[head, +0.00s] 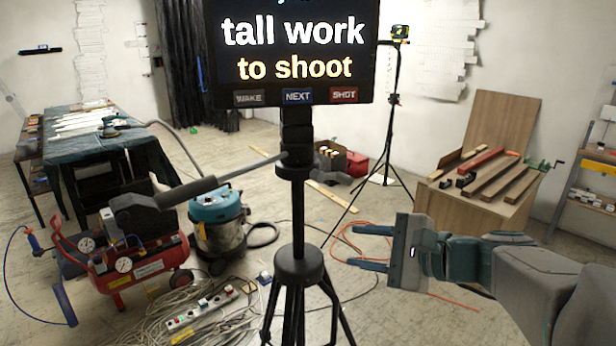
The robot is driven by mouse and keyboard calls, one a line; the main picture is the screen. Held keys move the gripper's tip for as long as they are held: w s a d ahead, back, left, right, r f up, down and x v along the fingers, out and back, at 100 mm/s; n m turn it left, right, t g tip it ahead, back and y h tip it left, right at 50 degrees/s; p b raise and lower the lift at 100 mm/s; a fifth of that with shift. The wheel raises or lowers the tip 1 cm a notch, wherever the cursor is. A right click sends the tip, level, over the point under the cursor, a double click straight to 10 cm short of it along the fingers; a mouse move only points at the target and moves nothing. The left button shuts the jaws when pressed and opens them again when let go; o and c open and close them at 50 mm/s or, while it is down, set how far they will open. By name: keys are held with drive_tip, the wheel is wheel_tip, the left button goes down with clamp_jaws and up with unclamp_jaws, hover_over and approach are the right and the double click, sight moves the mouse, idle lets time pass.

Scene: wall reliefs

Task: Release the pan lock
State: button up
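A black tripod (298,220) stands in the middle of the view. It carries a dark screen (290,50) reading "tall work to shoot", with WAKE, NEXT and SHOT buttons below. A long pan handle (190,190) runs from the tripod head (296,160) down to the left. A small dark knob or lever (336,177) sticks out at the head's right side; I cannot tell for sure whether it is the pan lock. My gripper (350,246) is open and empty, right of the tripod column and below the head, its fingers pointing left. It appears apart from the tripod.
A red compressor (130,270), a teal-topped vacuum (217,225) and a power strip with cables (205,305) lie left of the tripod. A second tripod (393,130) stands behind. A wooden bench with clamps (480,195) is at right. An orange hose (345,235) crosses the floor.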

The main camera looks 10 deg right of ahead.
sight(339, 177)
drive_tip(key=w+d+r+m+t, duration=0.3)
drive_tip(key=d+r+m+t, duration=0.1)
drive_tip(key=d+r+t, duration=0.15)
drive_tip(key=shift+g, duration=0.25)
drive_tip(key=p+x, duration=0.1)
drive_tip(key=x, duration=0.5)
drive_tip(key=p+x, duration=0.1)
drive_tip(key=x, duration=0.6)
drive_tip(key=shift+w+d+r, duration=0.1)
drive_tip(key=shift+d+r, duration=0.1)
drive_tip(key=shift+d, duration=0.05)
